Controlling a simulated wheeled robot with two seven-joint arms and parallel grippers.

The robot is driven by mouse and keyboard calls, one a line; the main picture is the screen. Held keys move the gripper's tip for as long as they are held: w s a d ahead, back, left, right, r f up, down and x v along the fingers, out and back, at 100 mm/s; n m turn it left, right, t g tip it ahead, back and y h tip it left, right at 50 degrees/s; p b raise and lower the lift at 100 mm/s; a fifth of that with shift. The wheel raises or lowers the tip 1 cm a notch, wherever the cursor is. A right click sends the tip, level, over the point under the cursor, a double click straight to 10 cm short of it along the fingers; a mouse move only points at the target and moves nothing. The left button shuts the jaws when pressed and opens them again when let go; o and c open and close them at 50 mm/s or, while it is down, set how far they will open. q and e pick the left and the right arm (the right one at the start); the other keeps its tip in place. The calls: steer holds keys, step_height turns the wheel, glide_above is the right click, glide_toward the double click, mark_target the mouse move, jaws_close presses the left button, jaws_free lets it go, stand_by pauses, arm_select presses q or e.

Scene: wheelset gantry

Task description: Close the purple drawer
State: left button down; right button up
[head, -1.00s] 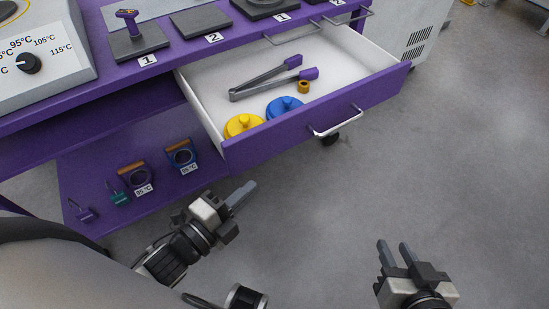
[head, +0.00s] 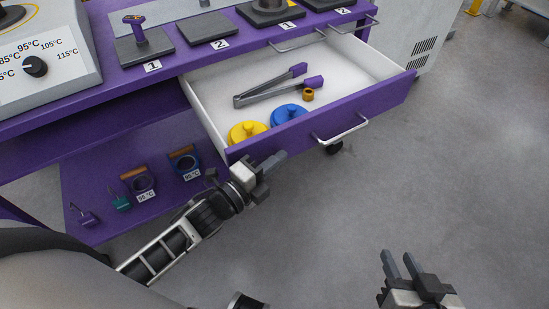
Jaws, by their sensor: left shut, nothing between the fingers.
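The purple drawer (head: 290,136) is pulled open from the purple bench, with a white inside and a silver bar handle (head: 343,131) on its front. Inside lie metal tongs with purple grips (head: 272,88), a yellow lidded piece (head: 248,132), a blue lidded piece (head: 288,114) and a small brass ring (head: 308,95). My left gripper (head: 275,161) is shut and empty, close to the lower left part of the drawer front; I cannot tell whether it touches. My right gripper (head: 400,266) is open and empty at the bottom right, well away from the drawer.
The bench top (head: 112,78) holds numbered pads and a temperature dial box (head: 45,60). Another handle (head: 298,41) is on the bench edge behind the drawer. A lower shelf (head: 110,180) carries padlocks and ring tools. Grey floor (head: 450,170) is clear at right.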

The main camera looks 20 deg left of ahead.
arm_select(q)
steer(key=shift+w+a, duration=0.2)
steer(key=shift+a, duration=0.05)
